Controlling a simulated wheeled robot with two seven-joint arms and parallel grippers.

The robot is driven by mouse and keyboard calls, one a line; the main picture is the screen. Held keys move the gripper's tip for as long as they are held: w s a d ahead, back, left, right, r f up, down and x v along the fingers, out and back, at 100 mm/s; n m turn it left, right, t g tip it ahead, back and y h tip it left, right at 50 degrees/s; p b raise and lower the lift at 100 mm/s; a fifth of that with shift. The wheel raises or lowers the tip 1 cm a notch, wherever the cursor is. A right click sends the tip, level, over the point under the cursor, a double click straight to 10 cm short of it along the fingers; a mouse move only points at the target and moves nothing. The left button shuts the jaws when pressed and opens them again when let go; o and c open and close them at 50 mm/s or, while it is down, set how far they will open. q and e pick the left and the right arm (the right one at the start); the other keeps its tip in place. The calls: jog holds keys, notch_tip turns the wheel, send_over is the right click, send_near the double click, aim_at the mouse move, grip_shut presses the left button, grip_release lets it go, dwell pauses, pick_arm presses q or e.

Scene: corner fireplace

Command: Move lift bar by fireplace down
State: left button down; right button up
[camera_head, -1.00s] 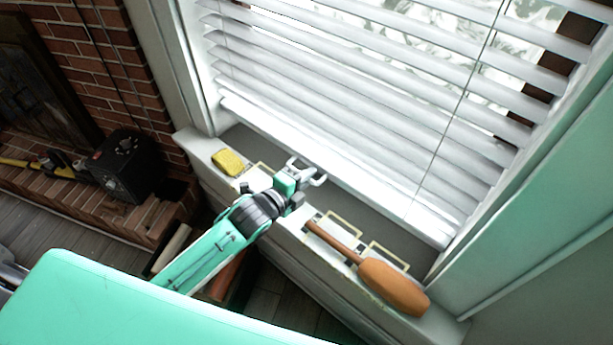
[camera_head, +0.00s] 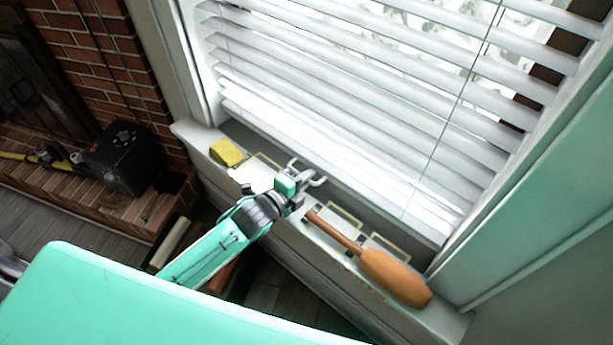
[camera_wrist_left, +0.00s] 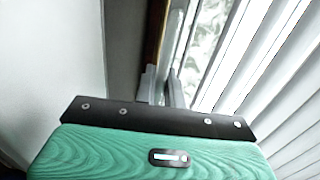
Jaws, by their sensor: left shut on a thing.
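The white lift bar (camera_head: 375,198) is the bottom rail of the slatted window blind, slanting across the head view just above the sill. My left gripper (camera_head: 306,174) is shut on the lift bar near the middle of its lower edge. Its fingers partly cover the bar there. In the left wrist view, the gripper's fingers (camera_wrist_left: 161,88) stand beside the white slats; the gripped part is hard to make out. My right gripper is not in view.
The window sill (camera_head: 195,135) holds a yellow block (camera_head: 227,153), several pale frames and an orange-brown paddle-shaped object (camera_head: 395,278). A black box (camera_head: 122,157) stands on the brick hearth at left. The window's side wall closes off the right.

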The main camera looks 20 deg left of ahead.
pick_arm(q)
jog(key=c, duration=1.6)
grip_release()
jog(key=shift+c, duration=0.2)
jog(key=v, duration=1.4)
jog(key=shift+w, duration=0.1)
